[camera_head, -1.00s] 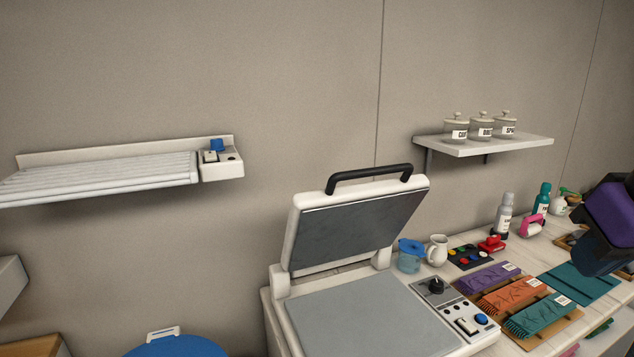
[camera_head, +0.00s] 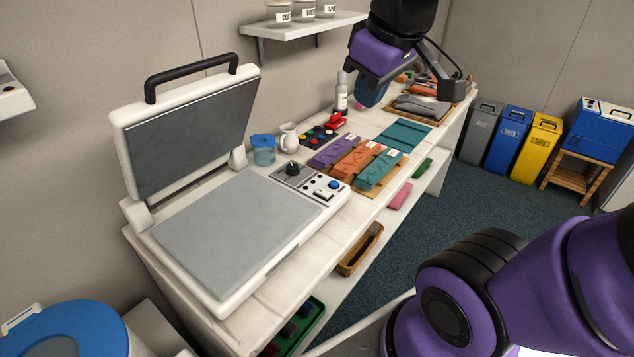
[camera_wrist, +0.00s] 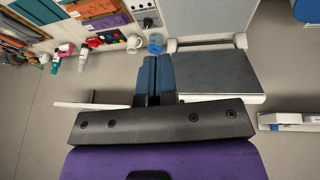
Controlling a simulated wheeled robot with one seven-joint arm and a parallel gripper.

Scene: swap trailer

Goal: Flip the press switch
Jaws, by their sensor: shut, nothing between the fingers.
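The press (camera_head: 225,235) stands open on the white counter, its padded lid raised and its grey lower plate bare. Its control panel (camera_head: 310,181) is at the plate's right side, with a black knob, a blue button (camera_head: 334,185) and a small pale switch (camera_head: 323,195). The switch's position is too small to read. My gripper (camera_head: 368,98) hangs above the counter, behind and to the right of the panel and apart from it. In the wrist view, my gripper's blue fingers (camera_wrist: 154,62) are together and empty. The press also shows in that view (camera_wrist: 205,35).
A wall shelf (camera_head: 300,24) with jars hangs behind my gripper. Colored bins (camera_head: 512,136) stand on the floor at right.

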